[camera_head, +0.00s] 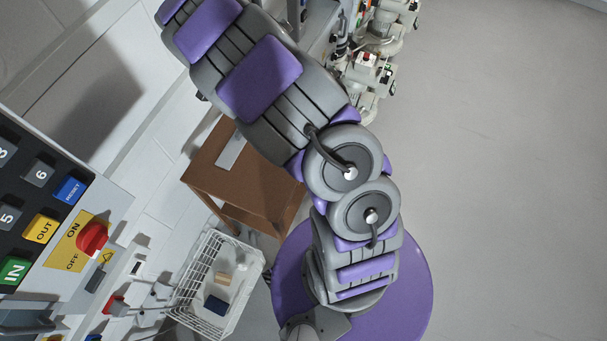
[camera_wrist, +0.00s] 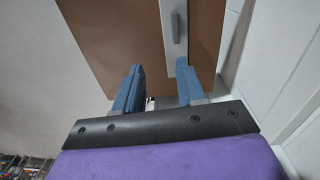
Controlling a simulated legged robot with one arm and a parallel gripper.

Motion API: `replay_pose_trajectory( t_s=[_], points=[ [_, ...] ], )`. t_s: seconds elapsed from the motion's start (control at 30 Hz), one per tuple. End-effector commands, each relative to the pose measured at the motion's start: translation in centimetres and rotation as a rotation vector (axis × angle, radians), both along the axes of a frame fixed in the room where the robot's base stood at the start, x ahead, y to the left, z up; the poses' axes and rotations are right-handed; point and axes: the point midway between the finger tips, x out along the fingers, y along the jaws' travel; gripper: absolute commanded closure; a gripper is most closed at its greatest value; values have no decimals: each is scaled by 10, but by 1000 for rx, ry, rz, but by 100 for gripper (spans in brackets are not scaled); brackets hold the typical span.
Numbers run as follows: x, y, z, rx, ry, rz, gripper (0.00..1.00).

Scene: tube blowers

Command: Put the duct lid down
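A pale grey strip with a dark grey handle, which looks like the duct lid (camera_wrist: 170,57), lies on the brown table (camera_wrist: 110,50) in the wrist view. My gripper (camera_wrist: 160,68) has two blue fingers standing apart, with nothing clearly held between them. The right fingertip overlaps the near end of the strip in the picture; I cannot tell whether they touch. In the head view a pale grey piece, seemingly the same lid (camera_head: 232,151), lies on the brown table (camera_head: 255,172) near its left edge. My gripper is hidden there behind my arm.
A white wire basket (camera_head: 246,289) with small items stands below the table in the head view. A control panel with a red switch (camera_head: 92,238) is at the left. Grey machines (camera_head: 368,65) stand at the top. The floor at the right is clear.

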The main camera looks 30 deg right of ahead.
Motion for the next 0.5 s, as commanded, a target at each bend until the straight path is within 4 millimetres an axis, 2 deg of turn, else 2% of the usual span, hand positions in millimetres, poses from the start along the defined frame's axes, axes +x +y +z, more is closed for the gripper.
replay_pose_trajectory(
  t_s=[0.03, 0.2, 0.5],
  points=[
    [-9, -4, 16, -10, -3, 14, 61],
    [-48, -16, 59, -29, 13, 82, 61],
    [-128, -19, 116, -18, 49, 231, 61]
  ],
)
